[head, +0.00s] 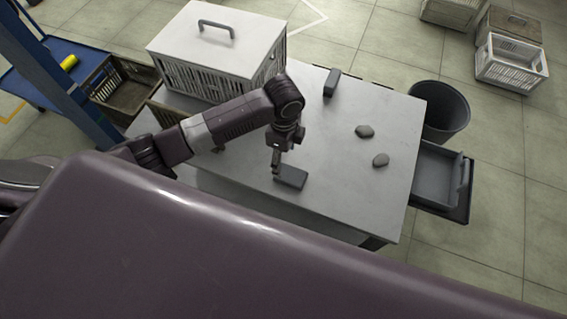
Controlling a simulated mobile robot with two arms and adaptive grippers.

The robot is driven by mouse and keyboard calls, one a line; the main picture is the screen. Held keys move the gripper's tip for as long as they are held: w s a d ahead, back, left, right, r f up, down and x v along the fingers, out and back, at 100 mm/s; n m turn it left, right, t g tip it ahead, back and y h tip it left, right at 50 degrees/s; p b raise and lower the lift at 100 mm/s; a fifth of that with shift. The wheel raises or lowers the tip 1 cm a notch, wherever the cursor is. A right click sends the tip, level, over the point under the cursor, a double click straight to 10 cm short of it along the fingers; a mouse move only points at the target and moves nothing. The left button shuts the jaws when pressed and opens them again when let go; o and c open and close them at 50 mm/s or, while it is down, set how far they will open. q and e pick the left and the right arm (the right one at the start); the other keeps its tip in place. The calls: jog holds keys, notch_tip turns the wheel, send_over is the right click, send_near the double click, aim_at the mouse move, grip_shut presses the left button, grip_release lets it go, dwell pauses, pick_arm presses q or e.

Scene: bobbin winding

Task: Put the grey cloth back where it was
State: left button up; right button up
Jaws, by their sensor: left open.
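A small flat dark grey rectangle (291,178) lies on the light grey table (345,200) near its front edge. It looks like the folded grey cloth, but its material is hard to make out. My left gripper (277,174) points down at the left end of this piece. It is open; its fingertips are close to the piece, and I cannot tell whether they touch it. My right gripper is out of view.
A white crate with a grey-handled lid (222,45) stands at the table's back left. A dark upright block (331,82) and two grey rounded lumps (365,131) (380,160) are on the table. A black bin (440,110) and grey tray (437,175) stand right.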

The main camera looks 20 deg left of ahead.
pick_arm(q)
jog(key=shift+r, duration=1.7)
